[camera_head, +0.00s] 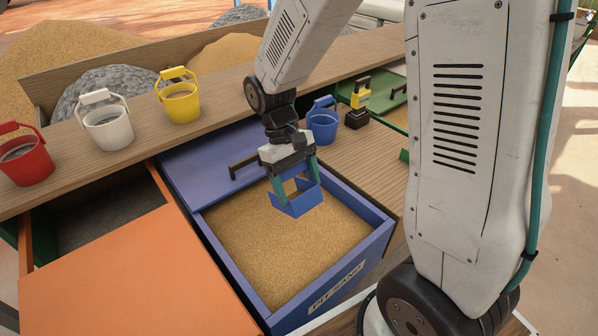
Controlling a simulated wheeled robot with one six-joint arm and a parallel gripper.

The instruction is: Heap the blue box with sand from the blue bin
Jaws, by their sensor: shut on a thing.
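The blue bin (226,262) is a drawer-like box labelled "PIT SAND", full of tan sand (262,250) with a nearly level surface. Its blue lid (203,165) sits back towards the shelf, leaving the front open. My gripper (295,181) has teal fingers pointing down over the back half of the sand. It is shut on a small blue box (300,204). The blue box is at or just above the sand; I cannot tell if it touches. Tan shows inside its rim, but how full it is cannot be told.
Red (24,157), white (105,121), yellow (180,96) and blue (322,124) buckets stand behind. A yellow-and-black tool (359,102) stands near the blue bucket. An orange-lidded bin (120,270) lies left.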

